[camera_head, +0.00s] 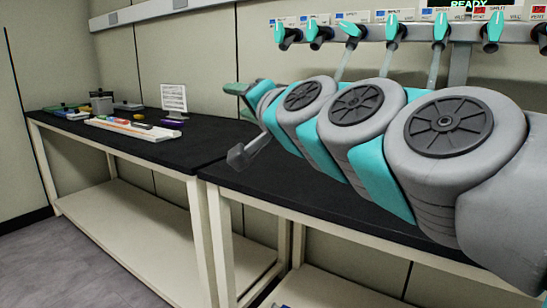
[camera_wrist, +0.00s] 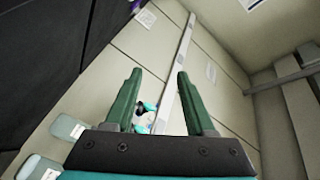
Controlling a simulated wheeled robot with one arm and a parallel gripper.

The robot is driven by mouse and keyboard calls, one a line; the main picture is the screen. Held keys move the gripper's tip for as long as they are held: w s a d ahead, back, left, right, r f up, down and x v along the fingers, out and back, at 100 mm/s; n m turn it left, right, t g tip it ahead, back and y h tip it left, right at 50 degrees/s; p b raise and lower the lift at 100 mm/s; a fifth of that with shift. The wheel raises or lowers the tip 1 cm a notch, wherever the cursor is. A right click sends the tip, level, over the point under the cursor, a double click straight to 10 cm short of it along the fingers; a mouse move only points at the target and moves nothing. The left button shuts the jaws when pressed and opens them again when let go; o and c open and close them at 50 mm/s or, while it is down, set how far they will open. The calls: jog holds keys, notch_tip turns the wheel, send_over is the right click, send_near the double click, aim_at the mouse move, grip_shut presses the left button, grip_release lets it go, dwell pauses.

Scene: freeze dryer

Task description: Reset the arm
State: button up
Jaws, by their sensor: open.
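My arm, with large grey and teal joints, stretches across the right half of the head view, raised in front of the bench. My gripper (camera_wrist: 157,75) is open in the wrist view, with two green fingers apart and nothing between them. In the head view a green finger (camera_head: 236,88) shows at the far end of the arm, mostly hidden by the arm's own joints. The gripper is held above the bench, apart from anything I can see.
A freeze dryer manifold (camera_head: 420,34) with several teal valves runs behind the arm, under a READY display (camera_head: 468,4). Black benchtops (camera_head: 215,150) stand along the wall.

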jog(key=s+d+f+n+g+h, duration=0.1)
jog(key=s+d+f+n+g, duration=0.15)
jog(key=f, duration=0.65)
jog(key=s+d+f+n+g+h, duration=0.1)
jog(key=s+f+g+h, duration=0.2)
jog(key=f, duration=0.6)
jog(key=s+d+f+n+g, duration=0.1)
jog(key=s+f+n+g, duration=0.2)
jog(key=f, duration=0.6)
jog(key=s+d+f+g+h, duration=0.1)
jog(key=s+d+f+g, duration=0.2)
jog(key=s+d+f, duration=0.2)
jog(key=s+d+f+g+h, duration=0.2)
jog(key=s+d+f, duration=0.3)
jog(key=s, duration=0.5)
jog(key=s+d+f+m+g+h, duration=0.1)
jog(key=s+d+f+g+h, duration=0.1)
jog(key=s+d+f+g, duration=0.2)
jog(key=s+d+f, duration=0.2)
jog(key=s, duration=0.2)
jog(key=shift+f, duration=0.25)
